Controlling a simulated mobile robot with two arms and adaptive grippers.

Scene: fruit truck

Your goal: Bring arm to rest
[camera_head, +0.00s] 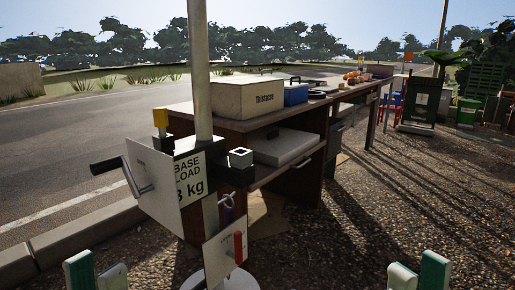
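My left gripper (96,272) shows at the bottom left edge, with only its green and white fingertips in view. The two tips stand apart with nothing between them. My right gripper (418,272) shows at the bottom right edge in the same way, with its tips apart and empty. The arms behind both grippers are out of frame. Both grippers appear in front of gravel ground and touch nothing that I can see.
A metal pole (198,70) with a crank, a white "BASE LOAD" sign (190,180) and a round foot stands close, left of centre. Behind it a long wooden counter (318,105) carries a beige box (247,97) and a blue box (296,94). Gravel (390,215) lies open at right.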

